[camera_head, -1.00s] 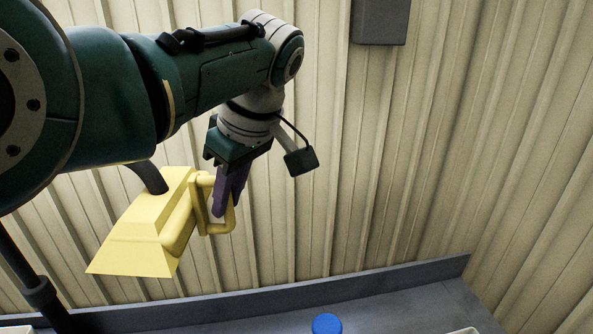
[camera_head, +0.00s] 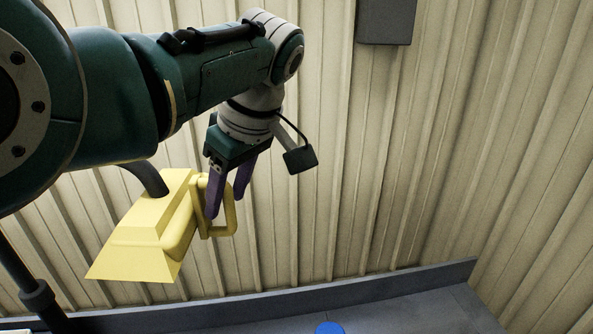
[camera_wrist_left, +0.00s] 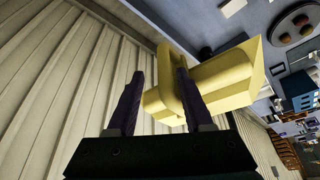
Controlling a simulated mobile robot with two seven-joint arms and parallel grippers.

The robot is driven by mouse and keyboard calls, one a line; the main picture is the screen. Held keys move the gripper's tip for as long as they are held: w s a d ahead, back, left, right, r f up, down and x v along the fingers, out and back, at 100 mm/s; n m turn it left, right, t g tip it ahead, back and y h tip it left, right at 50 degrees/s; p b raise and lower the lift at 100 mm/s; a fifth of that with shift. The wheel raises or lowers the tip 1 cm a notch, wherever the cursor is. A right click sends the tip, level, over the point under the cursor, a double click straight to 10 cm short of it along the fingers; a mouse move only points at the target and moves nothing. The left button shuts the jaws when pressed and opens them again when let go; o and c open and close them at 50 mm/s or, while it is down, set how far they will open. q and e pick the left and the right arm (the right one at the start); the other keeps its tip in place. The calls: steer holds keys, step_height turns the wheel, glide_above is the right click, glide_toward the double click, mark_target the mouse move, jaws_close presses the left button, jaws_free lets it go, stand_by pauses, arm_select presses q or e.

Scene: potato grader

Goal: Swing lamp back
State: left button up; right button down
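The yellow lamp (camera_head: 150,235) hangs at the left on a dark curved arm (camera_head: 146,178), with a yellow loop handle (camera_head: 231,212) on its right side. My left gripper (camera_head: 227,205) is at the handle with its two purple fingers spread apart. One finger is at the handle's loop near the lamp body, the other is on the far side of the bar. In the left wrist view the lamp (camera_wrist_left: 225,80) fills the upper right, and my open left gripper (camera_wrist_left: 155,95) has its right finger overlapping the handle. Contact is unclear. My right gripper is not seen.
A grey worktop (camera_head: 420,308) with a raised back edge runs below, with a blue round cap (camera_head: 329,328) on it. A dark post (camera_head: 38,298) stands at the lower left. A grey box (camera_head: 385,20) is on the corrugated wall (camera_head: 340,180).

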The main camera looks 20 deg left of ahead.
arm_select(q)
steer(key=shift+d, duration=0.1)
steer(key=shift+d+r, duration=0.1)
steer(key=shift+r, duration=0.2)
steer(key=b+v, duration=0.3)
steer(key=v, duration=0.6)
steer(key=shift+r, duration=0.15)
steer(key=shift+s, duration=0.2)
